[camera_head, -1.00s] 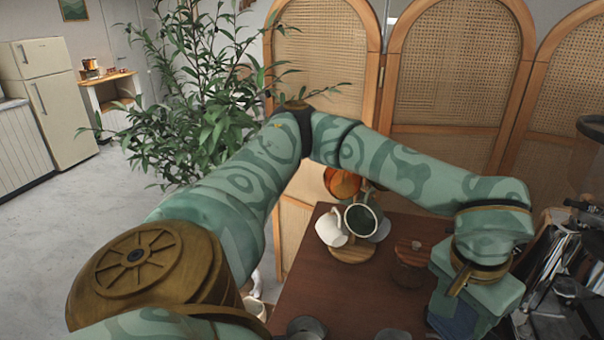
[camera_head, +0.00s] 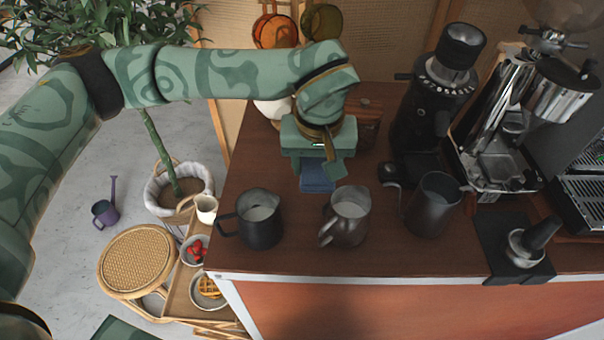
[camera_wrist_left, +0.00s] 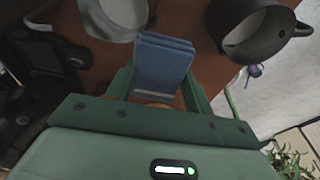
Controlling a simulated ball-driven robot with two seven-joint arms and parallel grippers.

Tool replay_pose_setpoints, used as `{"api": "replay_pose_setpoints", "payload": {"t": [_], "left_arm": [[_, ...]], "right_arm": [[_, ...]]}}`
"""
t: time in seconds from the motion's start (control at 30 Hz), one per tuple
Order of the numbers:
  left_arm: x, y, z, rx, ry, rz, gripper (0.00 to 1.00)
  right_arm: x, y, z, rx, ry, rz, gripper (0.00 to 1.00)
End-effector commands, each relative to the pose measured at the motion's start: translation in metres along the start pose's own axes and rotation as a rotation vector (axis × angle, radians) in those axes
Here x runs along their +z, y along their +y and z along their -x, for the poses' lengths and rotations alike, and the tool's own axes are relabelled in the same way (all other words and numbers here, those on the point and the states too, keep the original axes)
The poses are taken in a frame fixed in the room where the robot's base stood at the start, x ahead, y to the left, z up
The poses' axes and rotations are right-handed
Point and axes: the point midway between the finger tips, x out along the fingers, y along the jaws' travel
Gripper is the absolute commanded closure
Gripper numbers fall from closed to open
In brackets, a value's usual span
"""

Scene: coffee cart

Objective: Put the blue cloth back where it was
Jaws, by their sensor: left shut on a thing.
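The blue cloth (camera_head: 317,178) is a folded piece that hangs below my left gripper (camera_head: 319,162) over the dark wooden counter. In the left wrist view the cloth (camera_wrist_left: 162,62) shows as a folded blue stack between the two fingers of my left gripper (camera_wrist_left: 163,85). My left gripper is shut on the cloth. I cannot tell whether the cloth's lower edge touches the counter. My right gripper is not in view.
A grinder (camera_head: 432,105) and an espresso machine (camera_head: 500,140) stand to the right. A brown-lidded jar (camera_head: 366,125) is behind my gripper.

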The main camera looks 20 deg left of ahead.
Motion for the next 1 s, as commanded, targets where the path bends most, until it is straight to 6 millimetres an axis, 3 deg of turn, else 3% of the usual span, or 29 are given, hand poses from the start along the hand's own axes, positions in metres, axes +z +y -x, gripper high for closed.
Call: {"api": "replay_pose_setpoints", "payload": {"t": [0.1, 0.3, 0.57, 0.7, 1.0], "left_arm": [[-0.023, -0.011, -0.020, -0.002, -0.003, 0.004, 0.78], [-0.043, -0.020, -0.062, -0.002, -0.005, 0.000, 0.78], [-0.057, -0.028, -0.087, -0.001, -0.002, -0.001, 0.78], [-0.051, -0.027, -0.111, 0.000, -0.005, -0.004, 0.78], [-0.051, -0.027, -0.113, 0.000, 0.001, -0.004, 0.78]], "right_arm": [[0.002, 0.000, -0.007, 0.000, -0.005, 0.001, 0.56], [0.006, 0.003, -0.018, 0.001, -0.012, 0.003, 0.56], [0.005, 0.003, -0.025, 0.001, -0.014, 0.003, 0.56], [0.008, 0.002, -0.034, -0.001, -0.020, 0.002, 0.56], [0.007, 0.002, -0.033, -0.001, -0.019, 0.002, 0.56]]}}
